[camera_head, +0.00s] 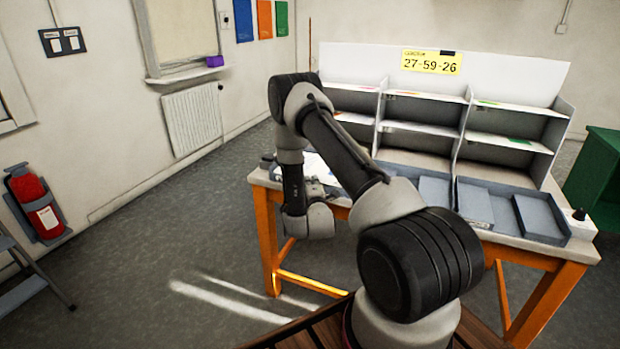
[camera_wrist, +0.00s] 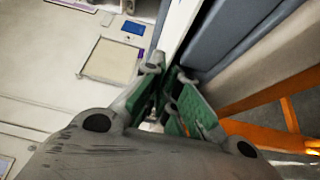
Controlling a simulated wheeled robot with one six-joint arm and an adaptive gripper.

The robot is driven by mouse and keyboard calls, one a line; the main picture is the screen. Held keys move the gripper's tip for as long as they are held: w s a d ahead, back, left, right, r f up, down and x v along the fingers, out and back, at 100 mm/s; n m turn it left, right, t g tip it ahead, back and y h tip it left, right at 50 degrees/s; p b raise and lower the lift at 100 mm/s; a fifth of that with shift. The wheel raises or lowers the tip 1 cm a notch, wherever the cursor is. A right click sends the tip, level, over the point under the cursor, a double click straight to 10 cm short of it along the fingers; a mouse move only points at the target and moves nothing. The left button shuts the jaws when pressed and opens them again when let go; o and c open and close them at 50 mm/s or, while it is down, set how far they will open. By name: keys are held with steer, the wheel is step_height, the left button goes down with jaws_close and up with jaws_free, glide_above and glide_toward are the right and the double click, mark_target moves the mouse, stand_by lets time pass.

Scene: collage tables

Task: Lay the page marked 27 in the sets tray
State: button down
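My gripper (camera_wrist: 163,72) shows in the wrist view with green-padded fingers whose tips are close together. I cannot tell whether they are shut or hold a thin sheet. In the head view the gripper is hidden by my own arm, which hangs low at the table's front left. White papers (camera_head: 314,168) lie on the table's left end, partly behind my arm; no number on them is readable. Blue-grey trays (camera_head: 543,219) line the front right of the table; I cannot tell which is the sets tray.
A white shelf unit (camera_head: 420,127) with several compartments stands on the orange-legged table (camera_head: 266,228). A yellow sign (camera_head: 431,62) above reads 27-59-26. A small box with a black knob (camera_head: 580,215) sits at the right corner. A green cabinet (camera_head: 597,170) stands right.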

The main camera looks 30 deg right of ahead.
steer(key=c, duration=2.2)
jaws_free()
steer(key=shift+f, duration=0.1)
steer(key=o, duration=0.6)
steer(key=shift+o, duration=0.2)
steer(key=v, duration=1.2)
